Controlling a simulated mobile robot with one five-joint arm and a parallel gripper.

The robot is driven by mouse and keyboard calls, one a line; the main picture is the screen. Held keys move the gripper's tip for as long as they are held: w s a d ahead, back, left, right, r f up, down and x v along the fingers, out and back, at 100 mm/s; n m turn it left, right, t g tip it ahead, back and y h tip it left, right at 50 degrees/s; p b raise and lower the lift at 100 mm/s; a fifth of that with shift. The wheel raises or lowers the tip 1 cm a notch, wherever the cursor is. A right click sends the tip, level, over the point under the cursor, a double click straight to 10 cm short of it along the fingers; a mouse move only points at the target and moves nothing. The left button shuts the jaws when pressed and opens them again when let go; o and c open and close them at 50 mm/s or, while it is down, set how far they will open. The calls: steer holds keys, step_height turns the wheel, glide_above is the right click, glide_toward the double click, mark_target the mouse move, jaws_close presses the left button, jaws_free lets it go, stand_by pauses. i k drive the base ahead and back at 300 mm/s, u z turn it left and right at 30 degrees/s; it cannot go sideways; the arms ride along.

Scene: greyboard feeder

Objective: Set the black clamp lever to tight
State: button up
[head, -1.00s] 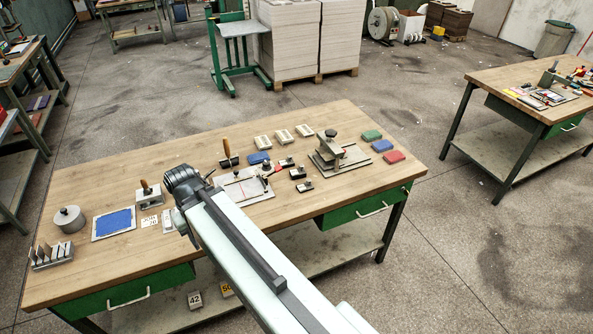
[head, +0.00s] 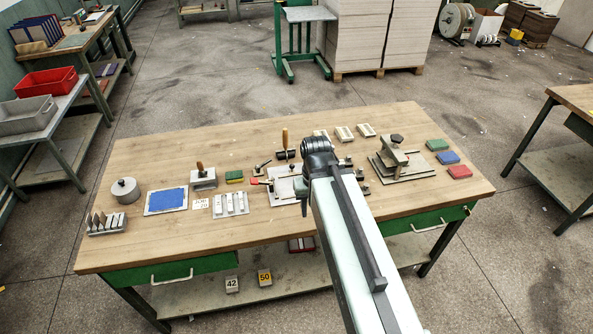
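A pale fixture plate (head: 283,199) lies near the middle of the wooden bench. A small black lever (head: 262,166) shows at its upper left, and a red-ended handle (head: 257,181) lies at its left edge. I cannot tell for sure that this black lever is the clamp lever, or how it is set. My arm covers the plate's right part and whatever is there. My gripper (head: 303,207) points down in front of the plate's right part. Its fingers are small and dark, and their opening cannot be made out. Contact with the plate is not visible.
A wooden-handled tool (head: 285,146) stands behind the plate. A press-like fixture (head: 397,157) and coloured blocks (head: 448,158) are at the right. The bench's front left strip is clear.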

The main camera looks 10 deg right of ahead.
mark_target(258, 167)
steer(key=z, duration=0.05)
steer(key=i, duration=0.95)
steer(key=u, duration=0.5)
steer(key=k, duration=1.3)
steer(key=u, duration=0.8)
steer(key=i, duration=1)
steer(key=u, duration=0.15)
